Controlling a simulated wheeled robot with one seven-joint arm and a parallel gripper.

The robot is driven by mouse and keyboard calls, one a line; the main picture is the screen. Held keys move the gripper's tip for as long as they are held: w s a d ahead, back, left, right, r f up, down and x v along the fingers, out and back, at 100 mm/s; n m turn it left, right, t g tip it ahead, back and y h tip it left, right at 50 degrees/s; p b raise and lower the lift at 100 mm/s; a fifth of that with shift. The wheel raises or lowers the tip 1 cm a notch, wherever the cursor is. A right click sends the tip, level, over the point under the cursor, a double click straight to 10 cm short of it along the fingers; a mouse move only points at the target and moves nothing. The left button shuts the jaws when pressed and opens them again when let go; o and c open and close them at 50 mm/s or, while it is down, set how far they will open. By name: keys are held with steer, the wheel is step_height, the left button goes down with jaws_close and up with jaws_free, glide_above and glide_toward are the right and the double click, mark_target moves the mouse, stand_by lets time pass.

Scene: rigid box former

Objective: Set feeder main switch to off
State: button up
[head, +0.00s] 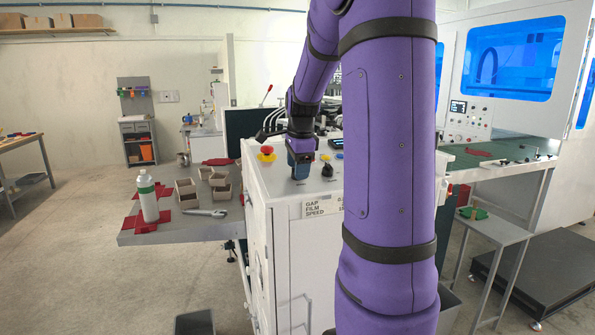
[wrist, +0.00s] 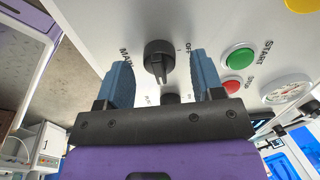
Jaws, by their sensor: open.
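The feeder main switch is a black rotary knob (wrist: 159,56) on a light grey panel, upper middle of the wrist view. Lettering that looks like MAIN is on its left and OFF on its right. Its grip bar runs roughly up and down in that view; I cannot tell which setting it marks. My gripper (wrist: 160,70) is open, its two blue fingers on either side of the knob with a gap to each. In the head view my gripper (head: 300,164) points down at the cabinet top and hides this knob.
A second black knob (head: 327,170) stands just right of my gripper. A red emergency button (head: 267,150) on yellow is to its left. Green (wrist: 238,60) and red (wrist: 232,88) buttons and a gauge (wrist: 287,89) lie right of the switch. A side table (head: 180,236) holds a bottle and trays.

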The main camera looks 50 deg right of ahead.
steer(key=shift+w+f, duration=0.1)
steer(key=shift+f, duration=0.6)
steer(key=c, duration=0.9)
